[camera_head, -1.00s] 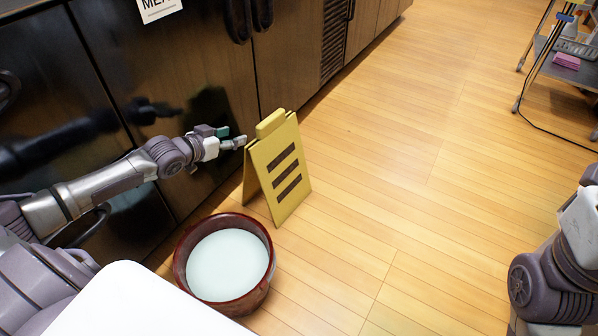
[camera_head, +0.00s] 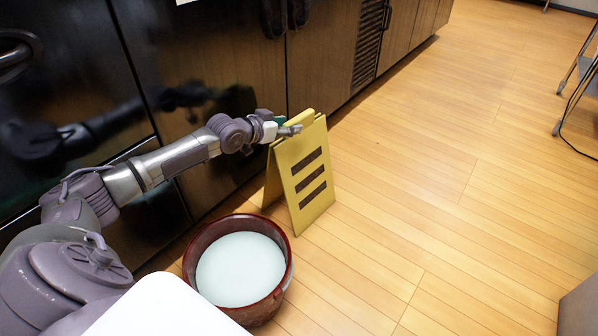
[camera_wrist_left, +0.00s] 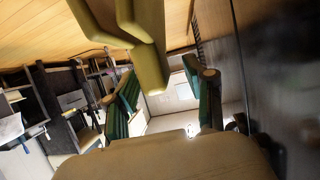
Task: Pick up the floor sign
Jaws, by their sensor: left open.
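The yellow floor sign (camera_head: 309,182) stands upright as an A-frame on the wood floor, beside the dark cabinets, with several dark bars on its front face. My left gripper (camera_head: 286,127) is at the sign's top edge and hides part of its top handle. In the left wrist view the gripper's two green-padded fingers (camera_wrist_left: 165,98) are apart, and the yellow sign (camera_wrist_left: 148,40) shows above and between them. Nothing is seen held. Whether a finger touches the sign I cannot tell. My right gripper is not in view.
A red-brown round tub (camera_head: 278,292) with pale contents stands on the floor just in front of the sign. Dark cabinets (camera_head: 330,60) run along the left behind the sign. The floor to the right is clear, with a metal-legged cart (camera_head: 568,75) at the far right.

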